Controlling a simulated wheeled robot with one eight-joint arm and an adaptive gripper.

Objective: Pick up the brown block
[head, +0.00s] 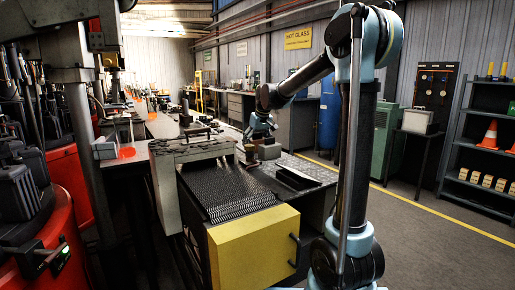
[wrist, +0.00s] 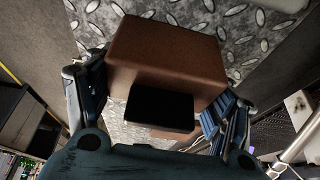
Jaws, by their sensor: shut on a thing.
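The brown block (wrist: 165,55) fills the upper middle of the wrist view, between the two dark blue fingers of my gripper (wrist: 155,100). My gripper is shut on it, with a finger at its left and right sides. A dark rectangular patch covers part of its near face; I cannot tell what it is. A smaller brown strip shows just below that patch. In the head view my gripper (head: 261,137) points down at the far end of the workbench, and the block (head: 269,151) shows small there. I cannot tell whether the block touches the surface.
A diamond-plate surface (wrist: 125,133) lies beneath the block. In the head view a dark mesh conveyor (head: 225,190) with a yellow end box (head: 255,245) stands in front. A dark flat item (head: 298,177) lies on the plate to the right. Shelves (head: 485,150) stand far right.

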